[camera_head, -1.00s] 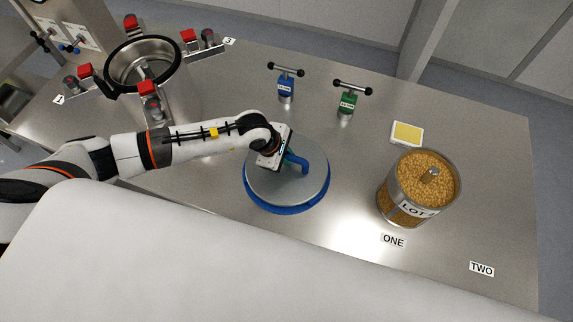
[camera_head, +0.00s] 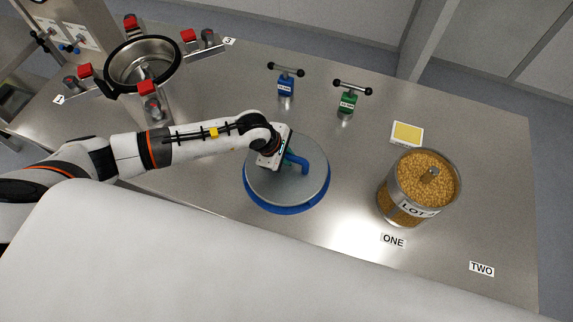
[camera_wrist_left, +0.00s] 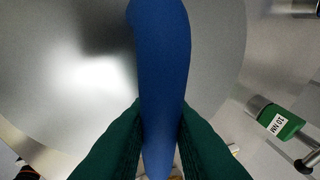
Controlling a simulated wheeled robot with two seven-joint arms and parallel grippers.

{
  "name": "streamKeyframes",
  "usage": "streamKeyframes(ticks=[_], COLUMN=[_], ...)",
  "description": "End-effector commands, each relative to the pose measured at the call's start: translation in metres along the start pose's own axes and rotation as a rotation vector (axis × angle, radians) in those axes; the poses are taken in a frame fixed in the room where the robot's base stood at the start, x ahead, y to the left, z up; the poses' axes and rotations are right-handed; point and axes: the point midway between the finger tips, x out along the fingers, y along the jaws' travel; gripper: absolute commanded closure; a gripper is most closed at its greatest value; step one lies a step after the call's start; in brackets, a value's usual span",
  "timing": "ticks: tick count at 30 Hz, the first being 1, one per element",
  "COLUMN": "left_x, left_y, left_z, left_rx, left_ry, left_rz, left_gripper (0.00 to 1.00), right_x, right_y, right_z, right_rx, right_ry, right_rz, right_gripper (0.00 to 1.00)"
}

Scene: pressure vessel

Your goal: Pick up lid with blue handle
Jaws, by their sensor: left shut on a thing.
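The lid (camera_head: 262,187) is a round grey metal disc with a blue rim, and it lies at the middle of the steel table. Its blue handle (camera_head: 298,162) stands up from the top. My left gripper (camera_head: 285,157) is at the handle from the left. In the left wrist view the green fingers (camera_wrist_left: 160,140) are shut on the blue handle (camera_wrist_left: 165,60), one finger on each side. The grey lid surface (camera_wrist_left: 80,70) shows below. I cannot tell whether the lid is clear of the table. My right gripper is not in view.
An open vessel (camera_head: 145,62) with red-topped clamps stands at the back left. A blue tool (camera_head: 286,88) and a green tool (camera_head: 348,102) stand behind the lid. A jar of grains (camera_head: 425,180) and a yellow pad (camera_head: 407,133) are at the right.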

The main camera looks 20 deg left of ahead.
Motion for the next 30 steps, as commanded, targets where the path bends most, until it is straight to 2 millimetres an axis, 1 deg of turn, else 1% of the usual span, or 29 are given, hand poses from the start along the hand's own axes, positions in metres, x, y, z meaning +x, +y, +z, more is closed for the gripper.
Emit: streamKeyframes(ticks=[6, 7, 14, 17, 20, 30], left_x=[-0.001, -0.004, -0.004, -0.008, -0.018, -0.068], left_y=[-0.001, -0.006, -0.005, -0.007, -0.011, -0.026], left_z=[0.000, -0.003, -0.003, -0.004, -0.008, -0.023], left_rx=[-0.006, -0.005, -0.002, -0.001, 0.001, 0.003], left_ry=[0.002, 0.009, 0.009, 0.009, 0.009, 0.008], left_rz=[-0.002, -0.012, -0.011, -0.012, -0.015, -0.016], left_gripper=[1.00, 1.00, 1.00, 1.00, 1.00, 1.00], right_x=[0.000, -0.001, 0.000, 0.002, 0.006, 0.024], right_y=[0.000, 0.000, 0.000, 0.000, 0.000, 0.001], right_z=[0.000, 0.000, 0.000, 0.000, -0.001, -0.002], right_rx=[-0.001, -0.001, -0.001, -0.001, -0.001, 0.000], right_ry=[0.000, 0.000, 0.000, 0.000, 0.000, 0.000], right_rz=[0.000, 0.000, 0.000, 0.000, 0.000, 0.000], right_gripper=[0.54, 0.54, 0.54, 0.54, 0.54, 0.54])
